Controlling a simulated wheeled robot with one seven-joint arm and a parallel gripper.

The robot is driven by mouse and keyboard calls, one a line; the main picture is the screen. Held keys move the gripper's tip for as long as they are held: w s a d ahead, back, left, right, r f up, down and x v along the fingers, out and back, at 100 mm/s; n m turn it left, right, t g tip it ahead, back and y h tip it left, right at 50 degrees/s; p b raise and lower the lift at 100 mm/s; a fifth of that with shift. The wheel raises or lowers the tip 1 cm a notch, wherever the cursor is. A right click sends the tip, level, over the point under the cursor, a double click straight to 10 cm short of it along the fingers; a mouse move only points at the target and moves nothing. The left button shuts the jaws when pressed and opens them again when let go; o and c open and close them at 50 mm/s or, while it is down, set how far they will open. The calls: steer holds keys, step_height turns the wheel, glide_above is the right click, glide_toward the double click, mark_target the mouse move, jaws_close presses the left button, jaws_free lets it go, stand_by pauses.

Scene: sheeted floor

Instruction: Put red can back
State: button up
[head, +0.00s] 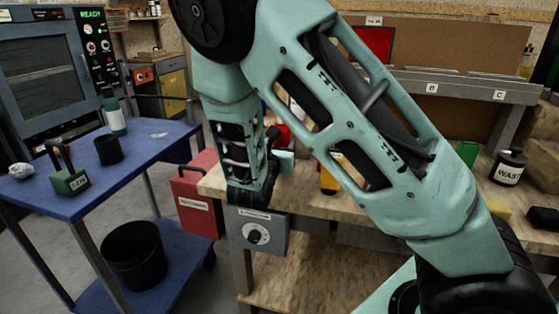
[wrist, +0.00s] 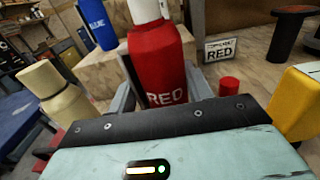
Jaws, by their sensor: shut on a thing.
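The red can (wrist: 158,60), a red bottle-shaped can with a white top and the word RED, stands roughly upright between the grey fingers of my gripper (wrist: 160,88) in the wrist view. My gripper is shut on it. In the head view my gripper (head: 281,160) is over the left end of the wooden workbench (head: 300,192), and my arm hides most of the can; a bit of red (head: 283,133) shows behind it. A card (wrist: 235,50) reading RED stands behind the can to the right. I cannot tell whether the can touches the bench.
A blue can (wrist: 98,24) stands behind left on a wooden block (wrist: 112,72). A cream bottle (wrist: 55,95) is at left and a yellow bottle (wrist: 297,103) at right. A small red cap (wrist: 229,86) lies near the can. A blue cart (head: 60,200) stands left of the bench.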

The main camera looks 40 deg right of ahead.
steer(key=shift+f, duration=1.8)
steer(key=o, duration=0.7)
steer(key=shift+f, duration=0.15)
steer(key=shift+c, duration=0.2)
